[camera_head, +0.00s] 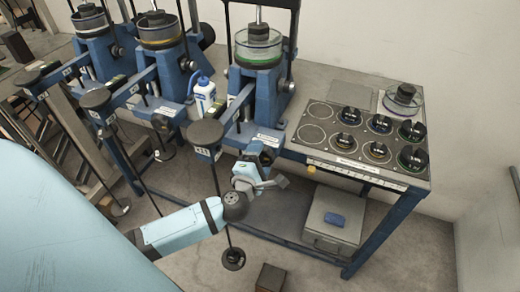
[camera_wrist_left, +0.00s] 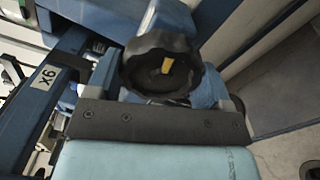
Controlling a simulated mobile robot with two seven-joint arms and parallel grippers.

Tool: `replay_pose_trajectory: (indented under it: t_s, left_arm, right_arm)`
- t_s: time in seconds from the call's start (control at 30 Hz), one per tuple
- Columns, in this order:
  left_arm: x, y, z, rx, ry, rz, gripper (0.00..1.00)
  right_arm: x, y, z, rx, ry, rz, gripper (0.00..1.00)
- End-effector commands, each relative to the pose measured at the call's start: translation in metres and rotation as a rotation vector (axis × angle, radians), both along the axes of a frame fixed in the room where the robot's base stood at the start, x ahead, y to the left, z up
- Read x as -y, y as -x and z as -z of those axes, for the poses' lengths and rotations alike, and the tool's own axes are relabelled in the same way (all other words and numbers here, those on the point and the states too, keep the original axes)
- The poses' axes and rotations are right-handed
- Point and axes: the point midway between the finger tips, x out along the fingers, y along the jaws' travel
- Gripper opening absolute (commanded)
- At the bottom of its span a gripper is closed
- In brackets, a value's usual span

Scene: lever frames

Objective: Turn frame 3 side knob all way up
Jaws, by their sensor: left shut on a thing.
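The frame on the right of the row (camera_head: 258,95) is a blue lever frame with a glass dish with a green band on top. Its side knob is black and lobed with a yellow mark on its face, and shows in the left wrist view (camera_wrist_left: 160,68). My left gripper (camera_head: 258,158) is at the side of this frame, low near the bench's front edge. In the left wrist view its fingers lie around the knob, shut on it. In the head view the gripper hides the knob. My right gripper is not in view.
Two similar frames (camera_head: 160,40) stand to the left. A white and blue bottle (camera_head: 204,93) stands between frames. A dark tray (camera_head: 318,113) with several round weights is at the right. A lever with a round black end (camera_head: 205,133) and a hanging rod are close to my left arm.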

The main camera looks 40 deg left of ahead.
Motion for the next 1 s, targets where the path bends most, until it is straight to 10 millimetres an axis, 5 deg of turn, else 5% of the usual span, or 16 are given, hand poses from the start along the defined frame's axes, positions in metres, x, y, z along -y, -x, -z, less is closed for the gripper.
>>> replay_pose_trajectory:
  t_s: [0.3,0.33,0.43,0.77,1.0]
  left_arm:
    - [0.001,0.0,0.001,-0.001,-0.006,0.002,0.5]
    - [0.001,0.0,0.001,-0.001,-0.006,0.002,0.76]
    - [0.001,0.0,0.001,-0.001,-0.006,0.002,0.99]
    - [0.001,0.004,0.001,-0.002,-0.005,0.001,1.0]
    - [0.01,0.041,0.002,-0.005,-0.004,0.001,1.0]
  right_arm:
    - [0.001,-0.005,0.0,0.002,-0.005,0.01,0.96]
    - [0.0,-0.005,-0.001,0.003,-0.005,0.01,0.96]
    - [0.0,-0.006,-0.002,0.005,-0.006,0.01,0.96]
    - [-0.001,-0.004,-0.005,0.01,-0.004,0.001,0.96]
    - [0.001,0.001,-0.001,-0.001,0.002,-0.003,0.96]
